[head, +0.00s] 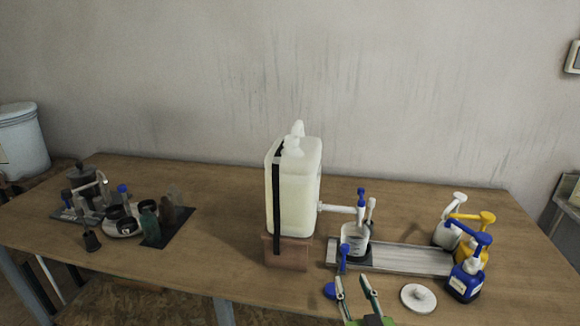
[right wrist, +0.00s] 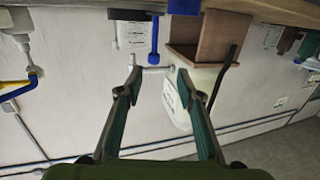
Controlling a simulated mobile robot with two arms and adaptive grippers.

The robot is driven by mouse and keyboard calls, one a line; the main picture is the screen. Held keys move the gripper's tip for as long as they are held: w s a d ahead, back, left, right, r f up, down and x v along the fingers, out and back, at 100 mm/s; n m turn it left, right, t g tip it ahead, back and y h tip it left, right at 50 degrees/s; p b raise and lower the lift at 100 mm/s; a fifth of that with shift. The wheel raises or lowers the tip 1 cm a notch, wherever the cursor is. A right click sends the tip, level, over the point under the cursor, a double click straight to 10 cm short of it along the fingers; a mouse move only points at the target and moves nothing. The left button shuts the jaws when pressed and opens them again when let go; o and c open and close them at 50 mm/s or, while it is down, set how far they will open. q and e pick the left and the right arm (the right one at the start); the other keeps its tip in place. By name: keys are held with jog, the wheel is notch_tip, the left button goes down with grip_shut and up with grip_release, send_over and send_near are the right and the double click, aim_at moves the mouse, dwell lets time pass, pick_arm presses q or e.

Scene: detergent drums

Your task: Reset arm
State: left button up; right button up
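My right gripper (head: 355,287) is at the front edge of the table in the head view, with its fingers spread and nothing between them. In the right wrist view the gripper (right wrist: 158,72) is also open and empty. That view appears upside down. The translucent detergent drum (head: 298,200) stands upright on a brown block (head: 287,253), beyond and left of the gripper. Its spout points right toward a small white container (head: 354,238). The drum also shows behind the fingers in the right wrist view (right wrist: 178,108). My left gripper is not in view.
Blue, yellow and white pump bottles (head: 466,280) stand at the right end of a grey board (head: 412,259). A round white lid (head: 418,298) lies right of the gripper, and a blue cap (head: 329,290) left of it. Dark items and cups crowd the left; the table between is clear.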

jog(key=s+f+n+g, duration=0.1)
jog(key=s+f+g, duration=0.35)
jog(key=s, duration=0.55)
jog(key=s+d+f+g, duration=0.1)
jog(key=s+f+g, duration=0.35)
jog(key=s, duration=0.65)
jog(key=s+f+n+g, duration=0.1)
jog(key=s+f+g, duration=0.35)
jog(key=s, duration=0.55)
notch_tip(320, 180, down, 28)
jog(key=s+g, duration=0.2)
jog(key=s, duration=0.1)
jog(key=s+d+f, duration=0.3)
jog(key=s+f, duration=1.1)
jog(key=s, duration=0.2)
jog(key=shift+f+g, duration=0.15)
jog(key=shift+g, duration=0.3)
